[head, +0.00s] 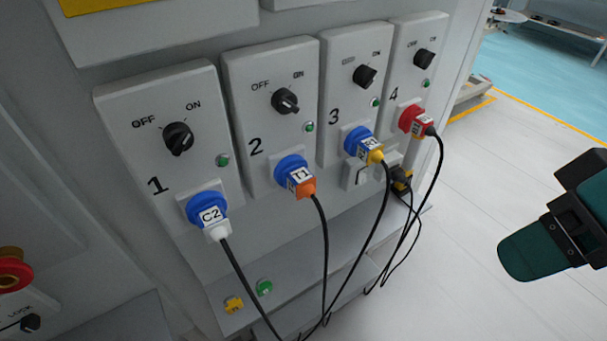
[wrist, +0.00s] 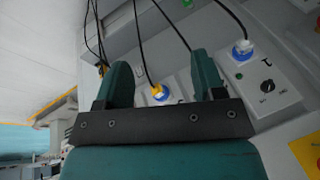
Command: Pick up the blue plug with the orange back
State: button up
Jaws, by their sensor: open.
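The blue plug with the orange back (head: 297,177) sits in the socket of station 2 in the head view. It has a white label, and a black cable hangs from its orange end. My gripper (head: 540,248) is at the right edge of the head view, well apart from the plug, and only partly in frame. In the wrist view my gripper (wrist: 160,76) has its two teal fingers spread with nothing held. A blue plug with a yellow back (wrist: 157,91) shows beyond the gap between them. The orange-backed plug is not visible there; the right finger seems to cover it.
Neighbouring plugs are white-backed (head: 208,212) at station 1, yellow-backed at station 3 and red (head: 414,121) at station 4. Their black cables hang close together below. A ledge with green (head: 264,287) and yellow pieces lies underneath. Open floor is at the right.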

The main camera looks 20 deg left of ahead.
aim_at(298, 180)
jog(key=z, duration=1.95)
jog(key=k, duration=1.6)
jog(key=u, duration=1.65)
jog(key=i, duration=0.5)
jog(key=u, duration=0.1)
